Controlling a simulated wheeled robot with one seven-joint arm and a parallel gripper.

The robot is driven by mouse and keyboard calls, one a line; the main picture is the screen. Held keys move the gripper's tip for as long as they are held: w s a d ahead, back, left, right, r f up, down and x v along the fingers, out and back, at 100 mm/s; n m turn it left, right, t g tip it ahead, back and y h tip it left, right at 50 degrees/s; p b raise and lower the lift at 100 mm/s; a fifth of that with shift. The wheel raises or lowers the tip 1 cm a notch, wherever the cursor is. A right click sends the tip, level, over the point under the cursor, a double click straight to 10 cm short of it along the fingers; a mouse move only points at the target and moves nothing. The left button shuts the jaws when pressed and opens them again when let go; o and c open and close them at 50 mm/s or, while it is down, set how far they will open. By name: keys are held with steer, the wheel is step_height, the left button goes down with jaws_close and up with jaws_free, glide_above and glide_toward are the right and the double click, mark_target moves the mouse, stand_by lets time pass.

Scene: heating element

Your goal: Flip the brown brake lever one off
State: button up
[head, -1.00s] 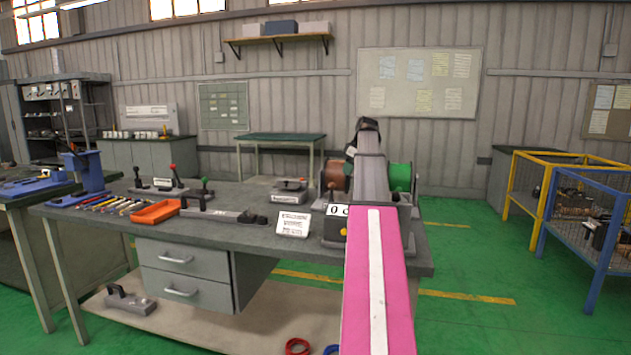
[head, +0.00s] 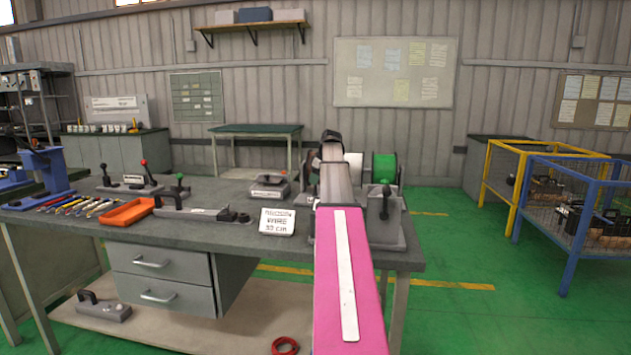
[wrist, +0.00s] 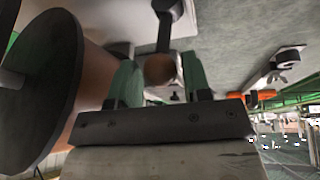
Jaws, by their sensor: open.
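A round brown knob (wrist: 160,69), which looks like the brown brake lever's end, shows in the wrist view between my two greenish fingers. My gripper (wrist: 160,78) is open around it, with a finger on each side. I cannot tell whether either finger touches it. A large dark-flanged spool with a brown core (wrist: 38,80) fills the left of the wrist view, close beside my gripper. In the head view my arm hides the fingers and the brown lever. The green spool (head: 385,168) shows right of my arm, with a dark lever (head: 384,203) in front of it.
The grey workbench (head: 235,190) holds a wire sign (head: 277,221), an orange tray (head: 126,212), a black-knob lever (head: 104,175), a red-knob lever (head: 144,166) and a green-knob lever (head: 180,181).

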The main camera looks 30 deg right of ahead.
steer(key=shift+w+a+f, duration=0.1)
steer(key=shift+w+f, duration=0.1)
steer(key=shift+f, duration=0.3)
jaws_close()
